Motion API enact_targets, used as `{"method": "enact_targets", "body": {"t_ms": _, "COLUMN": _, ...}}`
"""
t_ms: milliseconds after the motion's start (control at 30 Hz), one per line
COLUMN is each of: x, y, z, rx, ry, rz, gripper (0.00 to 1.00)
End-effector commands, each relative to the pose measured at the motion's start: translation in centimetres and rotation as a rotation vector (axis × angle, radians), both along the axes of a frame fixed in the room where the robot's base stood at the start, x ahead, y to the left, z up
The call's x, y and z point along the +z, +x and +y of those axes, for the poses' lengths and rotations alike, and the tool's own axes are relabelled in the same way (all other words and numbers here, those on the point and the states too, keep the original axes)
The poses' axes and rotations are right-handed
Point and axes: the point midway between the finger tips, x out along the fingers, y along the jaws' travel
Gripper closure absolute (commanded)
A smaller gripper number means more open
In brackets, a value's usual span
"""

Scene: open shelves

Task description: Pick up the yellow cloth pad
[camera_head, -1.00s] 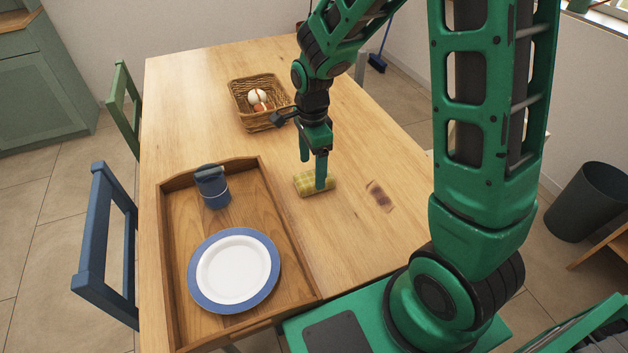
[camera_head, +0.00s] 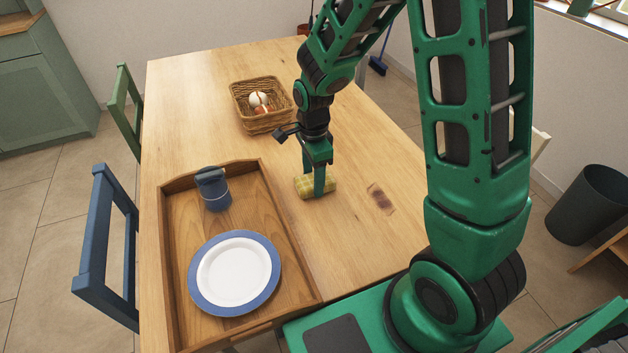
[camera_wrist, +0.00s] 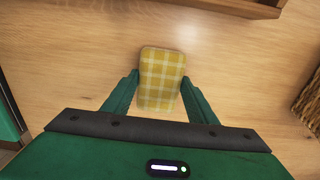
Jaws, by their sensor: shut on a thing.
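The yellow checked cloth pad (camera_head: 330,184) lies on the wooden table just right of the tray in the head view. My gripper (camera_head: 318,190) points down over it, with its green fingers at table height. In the wrist view the pad (camera_wrist: 161,78) sits between the two fingertips of my gripper (camera_wrist: 160,80), one on each side. The fingers are shut on the pad's sides. The pad appears to rest on the table; I cannot tell any lift. Part of the pad is hidden behind a finger in the head view.
A wooden tray (camera_head: 290,255) at the left holds a white plate with a blue rim (camera_head: 235,273) and a blue mug (camera_head: 214,190). A wicker basket (camera_head: 262,125) with eggs stands farther back. A dark stain (camera_head: 380,198) marks the table to the right, which is otherwise clear.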

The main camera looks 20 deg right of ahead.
Motion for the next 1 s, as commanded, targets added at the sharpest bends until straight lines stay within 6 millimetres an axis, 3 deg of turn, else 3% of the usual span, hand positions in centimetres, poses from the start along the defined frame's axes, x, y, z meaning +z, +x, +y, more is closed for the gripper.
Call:
{"method": "enact_targets", "body": {"t_ms": 267, "x": 1.3, "y": 0.1, "z": 0.0, "rx": 0.0, "ry": 0.001, "rz": -0.003, "gripper": 0.73}}
{"method": "enact_targets", "body": {"t_ms": 467, "x": 4.5, "y": 0.0, "z": 0.1, "rx": 0.001, "ry": 0.001, "rz": -0.005, "gripper": 0.73}}
{"method": "enact_targets", "body": {"t_ms": 700, "x": 7.1, "y": -2.6, "z": 4.3, "rx": 0.005, "ry": 0.0, "rz": -0.004, "gripper": 0.73}}
{"method": "enact_targets", "body": {"t_ms": 1000, "x": 9.8, "y": -5.0, "z": 8.2, "rx": 0.002, "ry": 0.0, "rz": -0.002, "gripper": 0.73}}
